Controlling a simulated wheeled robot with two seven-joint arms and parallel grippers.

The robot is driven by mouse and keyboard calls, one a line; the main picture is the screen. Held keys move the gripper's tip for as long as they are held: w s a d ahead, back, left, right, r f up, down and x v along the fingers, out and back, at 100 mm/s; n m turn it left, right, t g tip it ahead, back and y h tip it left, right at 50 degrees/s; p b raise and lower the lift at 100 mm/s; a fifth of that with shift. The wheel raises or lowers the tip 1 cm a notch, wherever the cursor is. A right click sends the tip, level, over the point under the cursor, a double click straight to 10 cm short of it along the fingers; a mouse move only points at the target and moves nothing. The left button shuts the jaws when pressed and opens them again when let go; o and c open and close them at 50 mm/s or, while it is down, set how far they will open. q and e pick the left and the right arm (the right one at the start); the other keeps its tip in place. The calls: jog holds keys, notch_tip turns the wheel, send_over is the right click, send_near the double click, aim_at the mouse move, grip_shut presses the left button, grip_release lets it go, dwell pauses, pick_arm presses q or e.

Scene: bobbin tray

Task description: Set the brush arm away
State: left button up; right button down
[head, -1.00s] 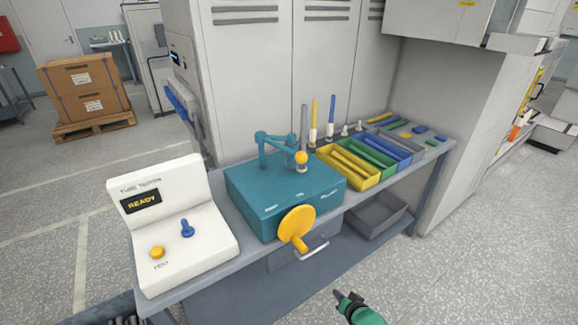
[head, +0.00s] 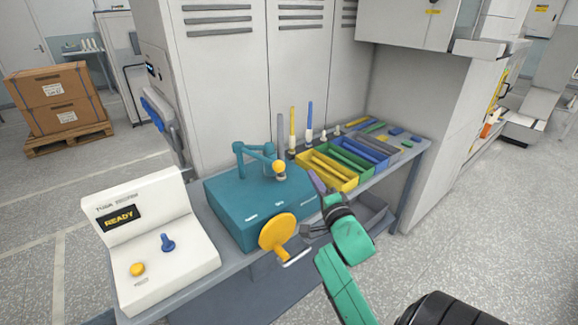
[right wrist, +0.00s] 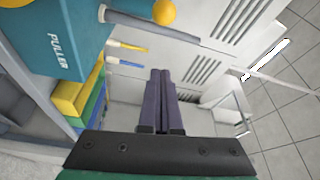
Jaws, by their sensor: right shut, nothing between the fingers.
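The teal puller box (head: 235,205) stands on the bench with a jointed teal arm (head: 255,151) on its top, ending in a yellow ball (head: 279,167). A yellow crank wheel (head: 274,232) is on its front. My right gripper (head: 316,182) is shut and empty, just right of the box and in front of the yellow bin. In the right wrist view, its dark fingers (right wrist: 163,100) are together, with the box (right wrist: 50,40) at upper left and the yellow ball (right wrist: 164,12) at the top edge. The fingers look apart from the arm. My left gripper is out of view.
A white tester (head: 150,240) reading READY stands left of the box. To the right are yellow (head: 335,184), green and blue bins of rods, with upright coloured rods (head: 292,124) behind. Grey lockers (head: 230,70) close off the back. A grey bin sits on the lower shelf.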

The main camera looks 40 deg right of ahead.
jog(key=f+p+x, duration=0.1)
jog(key=p+x, duration=0.1)
jog(key=x, duration=0.8)
jog(key=a, duration=0.4)
jog(key=shift+s, duration=0.1)
